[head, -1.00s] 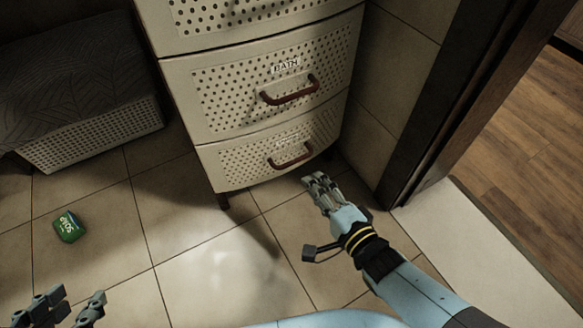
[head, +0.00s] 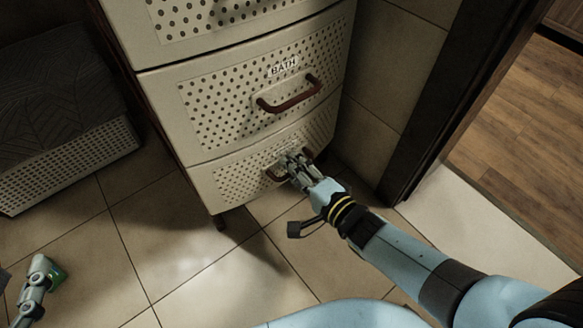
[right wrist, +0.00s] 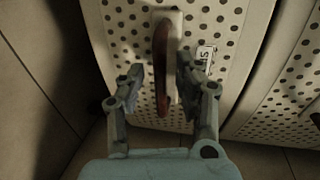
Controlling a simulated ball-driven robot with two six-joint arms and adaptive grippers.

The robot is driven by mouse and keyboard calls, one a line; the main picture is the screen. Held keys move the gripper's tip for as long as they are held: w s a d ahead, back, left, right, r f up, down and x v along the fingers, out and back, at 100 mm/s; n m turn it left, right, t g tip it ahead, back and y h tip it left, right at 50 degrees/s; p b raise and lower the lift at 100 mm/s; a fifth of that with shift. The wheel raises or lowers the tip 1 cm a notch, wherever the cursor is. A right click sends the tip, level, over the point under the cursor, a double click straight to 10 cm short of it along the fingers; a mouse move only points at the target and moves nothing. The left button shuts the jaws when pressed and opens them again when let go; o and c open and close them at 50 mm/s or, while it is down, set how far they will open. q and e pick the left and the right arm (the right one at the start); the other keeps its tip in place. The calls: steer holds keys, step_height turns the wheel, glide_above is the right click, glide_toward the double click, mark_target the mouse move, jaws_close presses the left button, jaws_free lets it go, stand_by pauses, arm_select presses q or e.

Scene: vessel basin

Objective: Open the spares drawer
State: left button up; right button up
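The spares drawer seems to be the bottom drawer (head: 232,184) of a beige perforated cabinet; it looks closed. Its brown handle (right wrist: 161,62) stands between the fingers of my right gripper (right wrist: 160,80) in the right wrist view. The fingers are spread on both sides of the handle, with gaps visible. A small white label (right wrist: 204,57), hard to read, sits beside the handle. In the head view my right gripper (head: 291,163) covers most of this handle and the label. My left gripper (head: 37,283) is at the lower left, far from the drawer, partly cut off.
The drawer above, labelled BATH (head: 284,67), has its own brown handle (head: 290,97) and is closed. A green soap box (head: 57,274) lies on the tiles, partly behind my left gripper. A lidded basket (head: 70,160) stands left. A dark door frame (head: 425,110) is right. Floor before the cabinet is clear.

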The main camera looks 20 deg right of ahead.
steer(key=shift+c, duration=0.2)
jaws_close()
stand_by(0.4)
